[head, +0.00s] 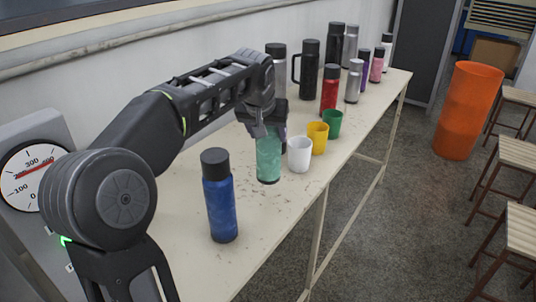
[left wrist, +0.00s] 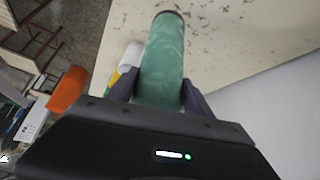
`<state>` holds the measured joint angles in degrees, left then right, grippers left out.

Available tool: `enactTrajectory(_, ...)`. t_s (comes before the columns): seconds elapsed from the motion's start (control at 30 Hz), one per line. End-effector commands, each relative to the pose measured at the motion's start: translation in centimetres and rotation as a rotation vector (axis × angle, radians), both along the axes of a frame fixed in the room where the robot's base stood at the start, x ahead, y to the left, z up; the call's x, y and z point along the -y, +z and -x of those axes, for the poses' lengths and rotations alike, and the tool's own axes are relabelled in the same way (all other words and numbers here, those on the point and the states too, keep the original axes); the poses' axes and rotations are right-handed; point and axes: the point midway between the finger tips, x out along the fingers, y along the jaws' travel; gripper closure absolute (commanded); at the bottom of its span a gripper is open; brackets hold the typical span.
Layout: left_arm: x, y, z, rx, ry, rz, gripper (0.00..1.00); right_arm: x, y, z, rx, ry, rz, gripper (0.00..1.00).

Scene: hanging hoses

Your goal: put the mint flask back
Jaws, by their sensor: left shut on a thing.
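The mint flask (head: 268,160) is a green cylinder at the near middle of the long cream table. My left gripper (head: 267,132) is above it and shut on its upper part, hiding its top. The flask looks upright in the head view. I cannot tell if its base touches the table. In the left wrist view, the mint flask (left wrist: 163,62) stands between the two fingers of my left gripper (left wrist: 160,92). My right gripper is not in view.
A blue flask (head: 220,198) stands nearer on the table. White (head: 299,155), yellow (head: 317,138) and green (head: 333,122) cups stand close to the right of the mint flask. Several flasks, including a red one (head: 329,92), stand farther back. An orange bin (head: 467,110) is on the floor.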

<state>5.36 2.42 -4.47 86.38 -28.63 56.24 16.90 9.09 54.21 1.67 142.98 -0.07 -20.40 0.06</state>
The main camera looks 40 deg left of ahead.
Motion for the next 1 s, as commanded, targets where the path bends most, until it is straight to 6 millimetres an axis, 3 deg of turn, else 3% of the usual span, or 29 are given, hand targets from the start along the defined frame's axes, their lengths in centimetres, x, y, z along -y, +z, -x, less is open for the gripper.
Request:
enactTrajectory(0.43, 0.0, -1.0, -0.1, 0.007, -0.001, -0.002, 1.00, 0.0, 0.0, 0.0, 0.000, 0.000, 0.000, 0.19)
enactTrajectory(0.73, 0.0, -4.2, -0.1, 0.005, -0.001, 0.000, 1.00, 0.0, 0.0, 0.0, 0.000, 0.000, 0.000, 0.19)
enactTrajectory(1.0, 0.0, -4.6, -0.1, 0.008, -0.001, -0.002, 1.00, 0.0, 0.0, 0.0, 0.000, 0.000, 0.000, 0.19)
